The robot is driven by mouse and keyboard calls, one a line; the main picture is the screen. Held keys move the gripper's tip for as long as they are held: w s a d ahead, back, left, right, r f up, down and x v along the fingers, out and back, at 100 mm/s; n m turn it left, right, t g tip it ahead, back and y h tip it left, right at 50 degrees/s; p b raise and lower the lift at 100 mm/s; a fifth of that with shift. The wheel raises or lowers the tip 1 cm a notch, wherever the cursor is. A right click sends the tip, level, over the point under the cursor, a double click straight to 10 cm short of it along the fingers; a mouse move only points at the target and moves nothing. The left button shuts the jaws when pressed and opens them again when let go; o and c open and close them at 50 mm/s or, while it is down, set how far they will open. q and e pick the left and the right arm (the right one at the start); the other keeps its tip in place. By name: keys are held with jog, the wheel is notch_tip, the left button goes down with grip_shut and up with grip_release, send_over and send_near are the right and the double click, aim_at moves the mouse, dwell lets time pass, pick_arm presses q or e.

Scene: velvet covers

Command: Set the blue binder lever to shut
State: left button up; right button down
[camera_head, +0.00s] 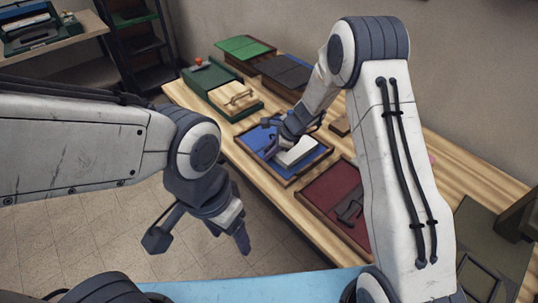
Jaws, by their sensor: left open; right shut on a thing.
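The blue binder (257,137) lies open on the wooden table, a brown-edged case with a blue inside and a pale stack of paper (298,151) in it. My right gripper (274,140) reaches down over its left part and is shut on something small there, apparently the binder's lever. The lever is mostly hidden by the fingers, so its angle cannot be told. My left gripper (199,240) is open and empty, above the floor in front of the table, well apart from the binder.
A dark red binder (322,187) with a dark lever lies just right of the blue one. Green (243,47) and dark (285,68) cases stand farther back. A dark olive board (485,235) lies at right.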

jog(key=shift+s+f, duration=0.1)
jog(key=c, duration=0.7)
grip_release()
jog(key=shift+c, duration=0.2)
jog(key=v, duration=1)
jog(key=shift+r, duration=0.25)
jog(key=shift+d, duration=0.1)
